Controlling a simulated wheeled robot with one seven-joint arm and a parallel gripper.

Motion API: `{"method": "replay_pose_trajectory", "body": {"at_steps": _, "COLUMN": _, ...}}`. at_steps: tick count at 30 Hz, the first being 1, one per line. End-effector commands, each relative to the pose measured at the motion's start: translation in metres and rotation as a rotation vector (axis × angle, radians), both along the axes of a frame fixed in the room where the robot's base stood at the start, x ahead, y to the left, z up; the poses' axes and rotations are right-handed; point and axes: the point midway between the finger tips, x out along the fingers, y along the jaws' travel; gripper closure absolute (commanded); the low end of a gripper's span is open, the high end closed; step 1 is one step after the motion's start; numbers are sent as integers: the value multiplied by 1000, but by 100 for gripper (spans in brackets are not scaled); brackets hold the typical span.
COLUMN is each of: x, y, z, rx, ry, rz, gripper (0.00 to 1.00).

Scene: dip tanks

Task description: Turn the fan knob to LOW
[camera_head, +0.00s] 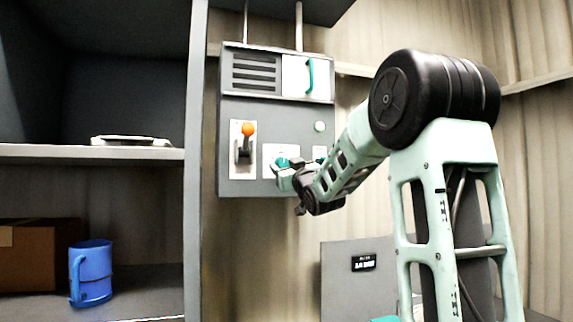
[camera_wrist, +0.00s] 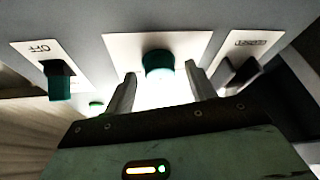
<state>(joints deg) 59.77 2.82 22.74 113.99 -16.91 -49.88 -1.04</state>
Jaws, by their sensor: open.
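A round teal knob (camera_wrist: 158,64) stands out from a white plate in the wrist view. It also shows in the head view (camera_head: 283,162), partly hidden by my gripper, on the lower part of a grey wall panel (camera_head: 262,112). My gripper (camera_wrist: 162,88) is open, with one finger on each side of the knob and visible gaps between. In the head view my gripper (camera_head: 285,174) is right up at the panel. I cannot read a fan label or the knob's setting; bright glare covers the area below the knob in the wrist view.
A lever with an orange ball (camera_head: 248,129) stands left of the knob. A teal switch (camera_wrist: 61,82) labelled OFF is on the knob's other side. A round pale-green button (camera_head: 320,126) sits above right. A shelf unit (camera_head: 195,150) with a blue mug (camera_head: 92,273) stands at left.

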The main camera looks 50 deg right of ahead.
Motion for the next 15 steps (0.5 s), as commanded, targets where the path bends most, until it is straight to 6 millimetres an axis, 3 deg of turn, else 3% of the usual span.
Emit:
{"method": "replay_pose_trajectory", "body": {"at_steps": 5, "x": 0, "y": 0, "z": 0, "rx": 0, "ry": 0, "rz": 0, "gripper": 44}}
{"method": "replay_pose_trajectory", "body": {"at_steps": 9, "x": 0, "y": 0, "z": 0, "rx": 0, "ry": 0, "rz": 0, "gripper": 83}}
{"method": "replay_pose_trajectory", "body": {"at_steps": 10, "x": 0, "y": 0, "z": 0, "rx": 0, "ry": 0, "rz": 0, "gripper": 89}}
{"method": "replay_pose_trajectory", "body": {"at_steps": 15, "x": 0, "y": 0, "z": -1, "rx": -3, "ry": 2, "rz": 0, "gripper": 89}}
